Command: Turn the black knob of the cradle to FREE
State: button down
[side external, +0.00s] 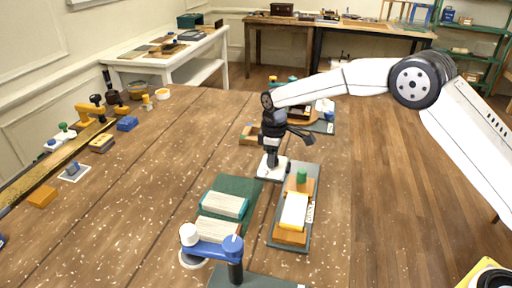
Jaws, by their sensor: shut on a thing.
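My gripper (271,160) points down at the middle of the table, with its fingers low over a small white square plate (264,174). It is shut on a small dark part at the plate, which looks like the black knob. The fingers hide most of this part, so its pointer and any FREE mark cannot be read. Just right of the plate is a long grey board (279,234) carrying an orange and white block (293,212) and a green knob (301,177). I cannot tell for certain which piece is the cradle.
A green mat (239,186) with pale blocks lies in front of my gripper. A blue arm with a white knob (189,233) stands nearer the camera. More fixtures sit behind my gripper (300,116). Brass rail and small blocks line the left; the table's middle left is clear.

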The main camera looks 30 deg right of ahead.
dwell(0.3)
jog(key=shift+c, duration=1.1)
grip_release()
jog(key=shift+r, duration=0.1)
jog(key=shift+r, duration=3.85)
